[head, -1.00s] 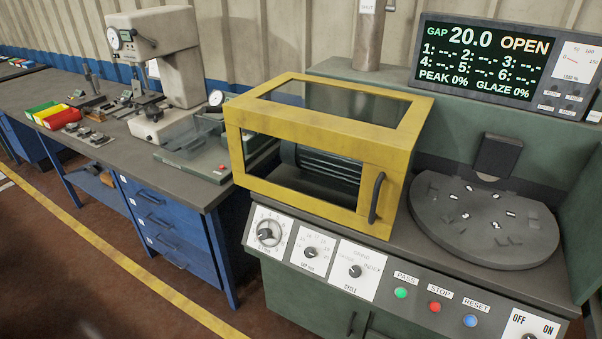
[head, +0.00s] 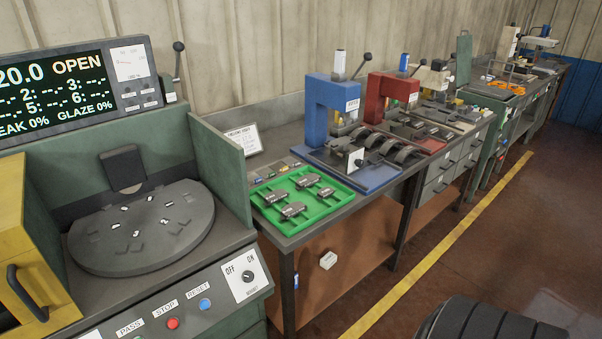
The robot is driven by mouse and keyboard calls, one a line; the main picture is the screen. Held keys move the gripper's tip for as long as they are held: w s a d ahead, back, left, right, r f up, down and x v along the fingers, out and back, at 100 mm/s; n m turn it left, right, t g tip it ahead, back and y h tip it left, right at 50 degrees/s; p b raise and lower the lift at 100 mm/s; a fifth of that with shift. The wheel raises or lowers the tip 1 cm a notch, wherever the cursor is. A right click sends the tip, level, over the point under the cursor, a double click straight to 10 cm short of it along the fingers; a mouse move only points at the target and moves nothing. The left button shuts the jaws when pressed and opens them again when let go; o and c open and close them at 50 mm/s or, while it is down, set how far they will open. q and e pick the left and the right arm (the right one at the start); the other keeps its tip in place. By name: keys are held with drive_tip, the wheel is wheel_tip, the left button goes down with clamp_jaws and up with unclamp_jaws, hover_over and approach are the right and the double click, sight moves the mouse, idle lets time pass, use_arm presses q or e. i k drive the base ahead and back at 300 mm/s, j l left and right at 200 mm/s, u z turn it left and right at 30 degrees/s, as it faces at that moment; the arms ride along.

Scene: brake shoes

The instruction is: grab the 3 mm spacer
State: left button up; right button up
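I cannot pick out the 3 mm spacer for certain. A row of small coloured pieces (head: 268,186) lies on the bench behind the green tray (head: 337,199), too small to read any marks. The green tray holds several grey metal brake parts (head: 293,210). Neither of my grippers is in view.
The grinding machine with its round dark table (head: 140,225) and display (head: 75,85) stands at the left. A blue press (head: 328,112) and a red press (head: 390,95) stand further along the bench. A white sign (head: 245,138) stands behind the tray.

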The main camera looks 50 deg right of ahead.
sight(266, 172)
drive_tip(key=z, duration=1.25)
drive_tip(key=i+l, duration=0.15)
drive_tip(key=l, duration=0.2)
drive_tip(key=u, duration=0.05)
